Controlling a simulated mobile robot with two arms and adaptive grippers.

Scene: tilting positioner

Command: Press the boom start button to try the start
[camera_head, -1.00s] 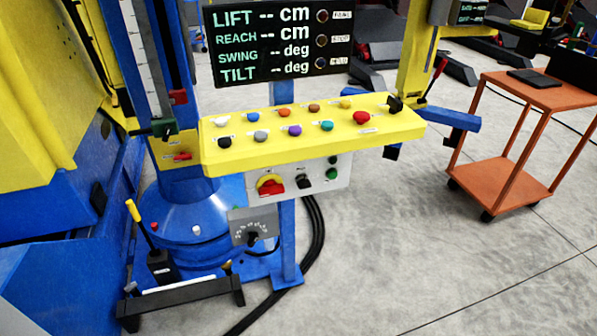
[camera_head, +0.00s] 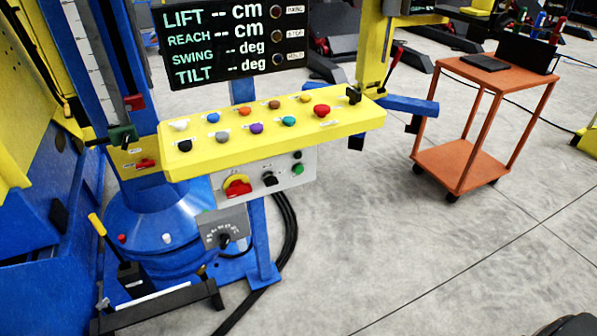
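The yellow control desk (camera_head: 350,119) carries two rows of coloured buttons. A green button (camera_head: 298,169) is on the grey panel (camera_head: 291,183) below the desk. The labels are too small to read, so I cannot tell which is the boom start button. Neither gripper shows clearly, and nothing touches the buttons.
The display (camera_head: 240,42) shows dashes for lift, reach, swing and tilt. A red-yellow rotary switch (camera_head: 237,187) and a black selector (camera_head: 269,179) sit on the panel. An orange cart (camera_head: 470,165) stands right. The floor between is clear. A dark shape (camera_head: 575,325) shows at bottom right.

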